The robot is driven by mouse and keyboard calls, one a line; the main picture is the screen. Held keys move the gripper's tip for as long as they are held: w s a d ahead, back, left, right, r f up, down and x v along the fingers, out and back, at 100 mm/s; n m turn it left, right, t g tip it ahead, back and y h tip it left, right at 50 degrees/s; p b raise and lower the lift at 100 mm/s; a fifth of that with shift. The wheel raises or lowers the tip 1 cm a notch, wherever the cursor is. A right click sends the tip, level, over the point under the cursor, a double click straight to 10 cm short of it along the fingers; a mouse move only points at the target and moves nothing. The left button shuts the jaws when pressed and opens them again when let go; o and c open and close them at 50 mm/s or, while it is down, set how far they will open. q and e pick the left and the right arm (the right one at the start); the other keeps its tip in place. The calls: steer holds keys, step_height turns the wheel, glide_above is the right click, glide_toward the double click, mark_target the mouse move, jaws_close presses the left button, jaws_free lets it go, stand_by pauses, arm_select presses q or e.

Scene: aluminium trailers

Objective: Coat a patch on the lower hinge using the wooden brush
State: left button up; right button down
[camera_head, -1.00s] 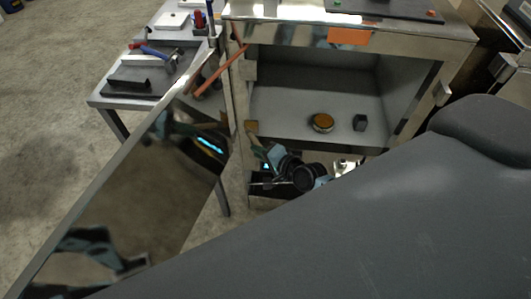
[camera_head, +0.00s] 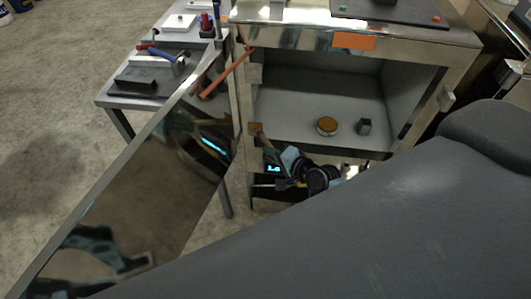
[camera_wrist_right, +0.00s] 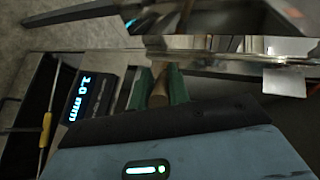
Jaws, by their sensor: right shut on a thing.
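My right gripper (camera_head: 269,150) is low at the left side of the cabinet opening, just below a small brown piece (camera_head: 255,129) on the frame that looks like the lower hinge. In the right wrist view its green fingers are shut on a brown wooden handle (camera_wrist_right: 159,88), apparently the brush. The bristles cannot be made out, so I cannot tell whether they touch the hinge. A paler piece, apparently the upper hinge (camera_head: 254,74), is higher on the same side. My left gripper is not in view; the mirror-like door shows reflections of arm parts.
The polished door (camera_head: 150,190) stands open at the left. Inside the cabinet (camera_head: 300,85) are a round tin with orange-brown contents (camera_head: 326,126) and a dark small block (camera_head: 364,128). A side table (camera_head: 128,101) holds tools. An orange bar (camera_head: 228,73) slants near the door's top.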

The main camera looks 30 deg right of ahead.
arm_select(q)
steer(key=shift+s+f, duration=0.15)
arm_select(e)
steer(key=shift+s+d, duration=0.45)
steer(key=shift+d, duration=0.15)
steer(key=shift+a, duration=0.1)
